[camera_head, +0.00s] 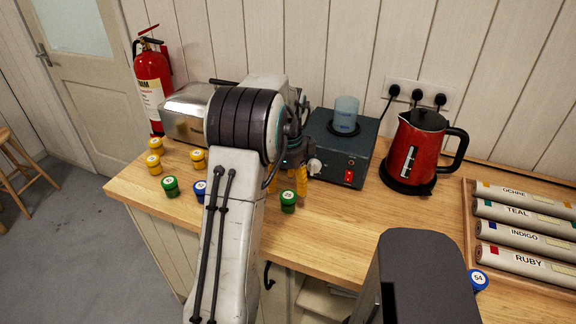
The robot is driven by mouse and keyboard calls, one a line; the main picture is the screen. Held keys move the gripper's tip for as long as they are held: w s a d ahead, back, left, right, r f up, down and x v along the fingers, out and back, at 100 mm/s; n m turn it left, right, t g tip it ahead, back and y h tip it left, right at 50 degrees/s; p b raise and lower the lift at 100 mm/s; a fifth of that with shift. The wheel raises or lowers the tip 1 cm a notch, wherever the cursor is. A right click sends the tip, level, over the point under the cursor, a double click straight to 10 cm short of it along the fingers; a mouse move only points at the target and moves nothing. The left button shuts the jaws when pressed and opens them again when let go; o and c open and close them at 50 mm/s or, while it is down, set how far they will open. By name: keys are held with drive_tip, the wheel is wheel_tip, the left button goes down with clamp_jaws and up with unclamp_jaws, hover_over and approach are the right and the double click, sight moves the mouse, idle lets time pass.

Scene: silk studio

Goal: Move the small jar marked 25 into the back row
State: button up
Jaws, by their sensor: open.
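Several small jars with numbered lids stand on the wooden counter (330,228). Three have yellow lids: one at the back left (155,144), one just in front of it (154,163) and one to the right (198,158). In front of these stand a green jar (171,187) and a blue jar (200,190), partly beside my arm. I cannot read which jar is marked 25. A blue jar marked 54 (479,280) is at the right.
A grey hotplate (336,160) carrying a blue beaker (345,113) stands behind my gripper. A red kettle (420,150) is right of it. A metal toaster (185,113) and an extinguisher (152,80) are left. A tray (470,225) holds labelled rolls. Counter front-centre is clear.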

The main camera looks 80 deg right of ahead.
sight(287, 195)
wheel_tip(287, 195, up, 7)
idle(0.4)
drive_tip(key=shift+w+r, duration=0.1)
drive_tip(key=w+a+r+n+h, duration=0.15)
drive_tip(key=w+a+n, duration=0.25)
drive_tip(key=w, duration=0.4)
drive_tip(key=w+a+r+n+y, duration=0.1)
drive_tip(key=w+a+r+n, duration=0.3)
drive_tip(key=w, duration=0.4)
drive_tip(key=w+a+n+t+h, duration=0.1)
drive_tip(key=w+a+n, duration=0.75)
drive_tip(key=a, duration=0.45)
drive_tip(key=s+a+f+n+t, duration=0.1)
drive_tip(key=s+a+n, duration=0.1)
drive_tip(key=a+n, duration=0.8)
drive_tip(key=s+a+f+n+t+y, duration=0.1)
drive_tip(key=s+a+f+n+t, duration=0.1)
drive_tip(key=a+n, duration=0.8)
drive_tip(key=a, duration=0.4)
drive_tip(key=shift+a, duration=0.25)
drive_tip(key=shift+d+f+y, duration=0.1)
drive_tip(key=shift+y, duration=0.15)
